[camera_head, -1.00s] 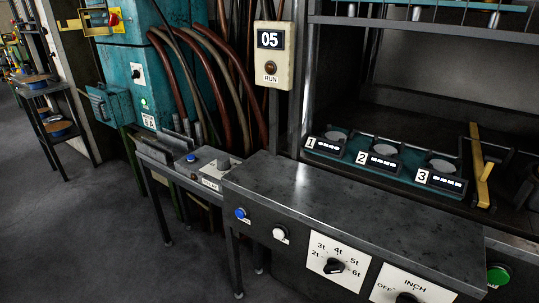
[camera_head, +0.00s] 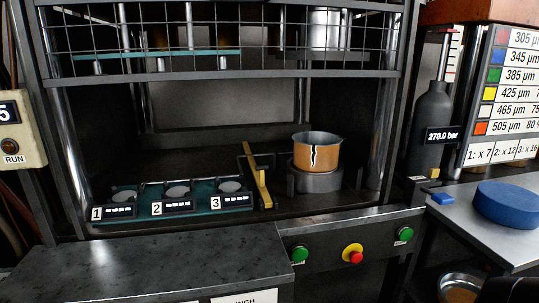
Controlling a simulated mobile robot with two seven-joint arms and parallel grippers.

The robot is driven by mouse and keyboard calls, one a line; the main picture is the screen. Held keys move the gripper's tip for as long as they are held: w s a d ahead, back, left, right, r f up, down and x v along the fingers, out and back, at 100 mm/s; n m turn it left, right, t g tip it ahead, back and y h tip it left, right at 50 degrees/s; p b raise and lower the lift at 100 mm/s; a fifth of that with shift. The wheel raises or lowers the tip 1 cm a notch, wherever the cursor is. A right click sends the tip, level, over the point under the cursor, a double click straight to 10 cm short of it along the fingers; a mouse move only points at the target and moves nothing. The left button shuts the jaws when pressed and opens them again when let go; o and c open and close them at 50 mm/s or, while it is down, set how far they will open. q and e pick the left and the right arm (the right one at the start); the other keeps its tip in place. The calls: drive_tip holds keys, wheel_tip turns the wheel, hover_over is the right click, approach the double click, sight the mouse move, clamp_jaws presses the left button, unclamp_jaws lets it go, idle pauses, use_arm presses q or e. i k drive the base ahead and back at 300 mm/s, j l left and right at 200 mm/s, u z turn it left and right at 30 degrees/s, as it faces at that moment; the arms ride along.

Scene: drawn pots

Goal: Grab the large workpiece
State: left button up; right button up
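No thing in view is labelled as the large workpiece. A copper-coloured pot (camera_head: 317,154) with a jagged dark crack and white edge down its front stands upright on a round dark base (camera_head: 315,180) inside the press frame. A thick blue disc (camera_head: 506,204) lies on the grey table at the right. A teal tray (camera_head: 249,203) with three round grey pieces in slots marked 1, 2 and 3 lies left of the pot.
A yellow lever (camera_head: 258,178) stands between tray and pot. A wire guard (camera_head: 230,40) hangs above. Green buttons (camera_head: 299,254) and a red button (camera_head: 354,256) line the front panel. A dark bottle (camera_head: 433,125) stands right. The grey bench top (camera_head: 160,265) is clear.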

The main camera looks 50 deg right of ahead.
sight(315, 150)
drive_tip(key=z, duration=1.75)
drive_tip(key=i+l+u, duration=0.1)
drive_tip(key=u, duration=1.55)
drive_tip(key=i+l, duration=0.1)
drive_tip(key=l, duration=0.35)
drive_tip(key=i+l, duration=0.1)
drive_tip(key=l, duration=0.35)
